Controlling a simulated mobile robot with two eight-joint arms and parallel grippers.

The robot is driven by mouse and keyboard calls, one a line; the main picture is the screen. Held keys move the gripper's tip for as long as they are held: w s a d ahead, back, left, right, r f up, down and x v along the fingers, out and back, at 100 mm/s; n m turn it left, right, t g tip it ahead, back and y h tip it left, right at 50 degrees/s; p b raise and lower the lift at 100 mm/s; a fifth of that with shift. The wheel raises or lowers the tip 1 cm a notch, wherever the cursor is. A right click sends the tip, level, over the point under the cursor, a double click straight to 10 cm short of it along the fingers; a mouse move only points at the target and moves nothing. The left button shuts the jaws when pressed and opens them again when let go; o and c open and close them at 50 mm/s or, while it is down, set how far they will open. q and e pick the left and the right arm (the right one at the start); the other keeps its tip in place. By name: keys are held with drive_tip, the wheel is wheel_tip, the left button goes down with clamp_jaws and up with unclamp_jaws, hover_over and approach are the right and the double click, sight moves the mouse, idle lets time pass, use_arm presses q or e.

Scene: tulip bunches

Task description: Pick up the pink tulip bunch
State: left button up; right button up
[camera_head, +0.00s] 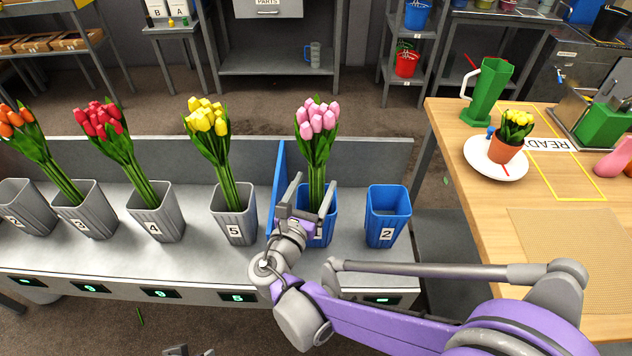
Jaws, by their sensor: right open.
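The pink tulip bunch (317,122) stands upright in a blue bucket (323,230), with its green stems above the rim. My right gripper (312,200) is open at the stems, just above the bucket's rim. Its two fingers appear on either side of the stems, but I cannot tell whether they touch them. The gripper hides part of the bucket's front and its label. Small grey tips, seemingly of my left gripper (190,351), show at the bottom edge; the rest is out of view.
A blue divider (278,190) stands close left of the pink bunch. Yellow tulips (207,117), red tulips (99,120) and orange tulips (15,118) stand in grey buckets further left. An empty blue bucket (388,215) marked 2 is to the right. A wooden table (475,190) stands at the right.

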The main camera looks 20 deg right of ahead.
drive_tip(key=x, duration=0.5)
drive_tip(key=shift+w+d+b, duration=0.15)
drive_tip(key=shift+w+b, duration=0.2)
drive_tip(key=shift+b, duration=0.05)
clamp_jaws()
